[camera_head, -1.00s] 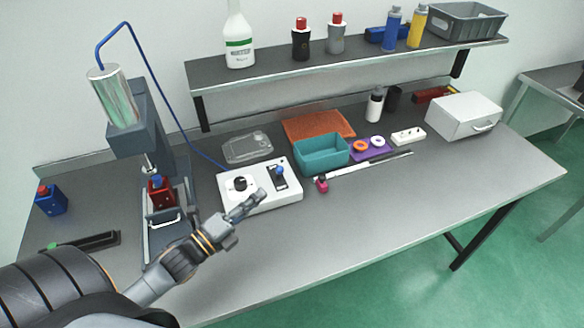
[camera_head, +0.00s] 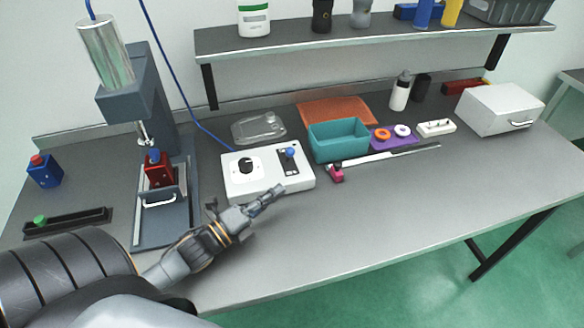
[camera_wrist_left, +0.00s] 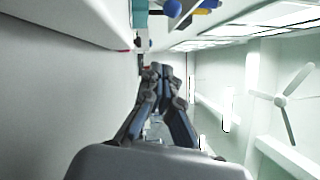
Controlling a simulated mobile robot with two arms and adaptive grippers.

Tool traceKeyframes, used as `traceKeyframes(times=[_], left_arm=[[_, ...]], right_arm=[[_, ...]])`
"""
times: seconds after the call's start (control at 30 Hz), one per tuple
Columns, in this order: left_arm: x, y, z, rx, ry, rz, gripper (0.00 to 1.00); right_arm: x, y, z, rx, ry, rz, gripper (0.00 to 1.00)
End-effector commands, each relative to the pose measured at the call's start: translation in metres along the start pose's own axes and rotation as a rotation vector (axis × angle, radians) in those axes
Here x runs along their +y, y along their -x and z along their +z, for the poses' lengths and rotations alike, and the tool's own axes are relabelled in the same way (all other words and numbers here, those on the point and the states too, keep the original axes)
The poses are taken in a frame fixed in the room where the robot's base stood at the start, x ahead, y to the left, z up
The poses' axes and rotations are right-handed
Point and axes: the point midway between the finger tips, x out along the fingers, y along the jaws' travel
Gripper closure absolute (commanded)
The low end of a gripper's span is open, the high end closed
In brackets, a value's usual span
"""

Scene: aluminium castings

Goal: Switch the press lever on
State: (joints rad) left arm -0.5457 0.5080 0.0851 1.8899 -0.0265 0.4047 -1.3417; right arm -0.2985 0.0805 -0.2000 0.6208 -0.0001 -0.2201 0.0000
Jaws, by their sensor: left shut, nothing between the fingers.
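The white control box (camera_head: 268,183) stands on the bench with a black rotary knob (camera_head: 245,165) on its left. The press lever, with a blue ball (camera_head: 290,152), rises from a dark slotted plate on its right. My left gripper (camera_head: 279,190) is shut and empty, at the box's front edge, below and apart from the lever. Its closed fingers (camera_wrist_left: 161,70) also show in the wrist view. My right gripper is out of view.
The press (camera_head: 140,95) with a red part (camera_head: 158,172) stands left of the box. A clear tray (camera_head: 258,128) lies behind. The front right bench is clear.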

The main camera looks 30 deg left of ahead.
Motion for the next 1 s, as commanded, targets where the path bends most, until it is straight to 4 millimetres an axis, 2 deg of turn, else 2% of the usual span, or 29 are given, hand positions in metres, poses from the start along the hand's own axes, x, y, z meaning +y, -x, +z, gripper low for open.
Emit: traceKeyframes(times=[0.33,0.47,0.67,0.93,1.0], left_arm=[[0.0,0.0,0.0,0.0,0.0,0.0,1.0],[-0.001,-0.007,0.0,0.0,0.0,-0.003,1.0],[-0.004,-0.039,0.002,-0.001,0.0,-0.005,1.0],[-0.004,-0.096,0.002,-0.001,-0.001,-0.004,1.0],[-0.003,-0.102,0.005,0.0,-0.002,0.002,1.0]], right_arm=[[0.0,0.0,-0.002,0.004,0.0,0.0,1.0],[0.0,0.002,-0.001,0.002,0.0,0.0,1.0],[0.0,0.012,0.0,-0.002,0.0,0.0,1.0],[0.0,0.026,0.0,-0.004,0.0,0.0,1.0],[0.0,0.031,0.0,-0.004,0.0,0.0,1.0]])
